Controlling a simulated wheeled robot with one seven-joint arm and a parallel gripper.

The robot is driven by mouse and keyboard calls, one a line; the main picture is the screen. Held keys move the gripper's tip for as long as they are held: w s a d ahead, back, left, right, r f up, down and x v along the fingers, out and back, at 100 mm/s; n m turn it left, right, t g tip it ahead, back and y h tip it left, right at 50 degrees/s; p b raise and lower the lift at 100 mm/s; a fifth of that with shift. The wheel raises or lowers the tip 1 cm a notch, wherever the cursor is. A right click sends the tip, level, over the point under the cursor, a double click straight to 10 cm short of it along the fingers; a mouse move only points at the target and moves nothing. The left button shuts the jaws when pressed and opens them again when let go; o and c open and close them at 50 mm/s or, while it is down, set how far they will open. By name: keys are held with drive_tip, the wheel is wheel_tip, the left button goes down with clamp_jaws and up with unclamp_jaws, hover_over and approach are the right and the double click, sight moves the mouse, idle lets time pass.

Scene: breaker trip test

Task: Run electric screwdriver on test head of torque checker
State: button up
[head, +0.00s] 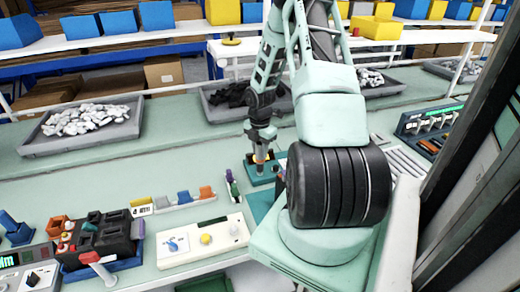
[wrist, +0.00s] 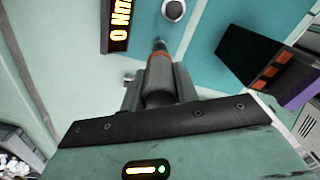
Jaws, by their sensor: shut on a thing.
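My gripper (head: 261,134) is shut on the electric screwdriver (head: 260,156) and holds it upright, pointing down over the teal torque checker (head: 262,180). In the wrist view, the screwdriver (wrist: 160,72) is dark grey with an orange ring, between the fingers of my gripper (wrist: 160,88). Its tip points toward the round metal test head (wrist: 173,10), which lies a little beyond it at the top edge. A gap shows between them in the picture; I cannot tell the height. The checker's display (wrist: 119,22) reads 0 Nm in orange.
A dark box with orange pieces (wrist: 268,60) stands right of the checker. In the head view, a white panel with a yellow button (head: 205,240) and a black tool holder (head: 100,240) are at front left.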

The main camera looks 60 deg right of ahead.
sight(260, 143)
drive_tip(key=shift+f, duration=0.45)
idle(1.3)
drive_tip(key=shift+r, duration=0.1)
drive_tip(key=shift+r+p, duration=2.9)
drive_tip(key=shift+r, duration=0.05)
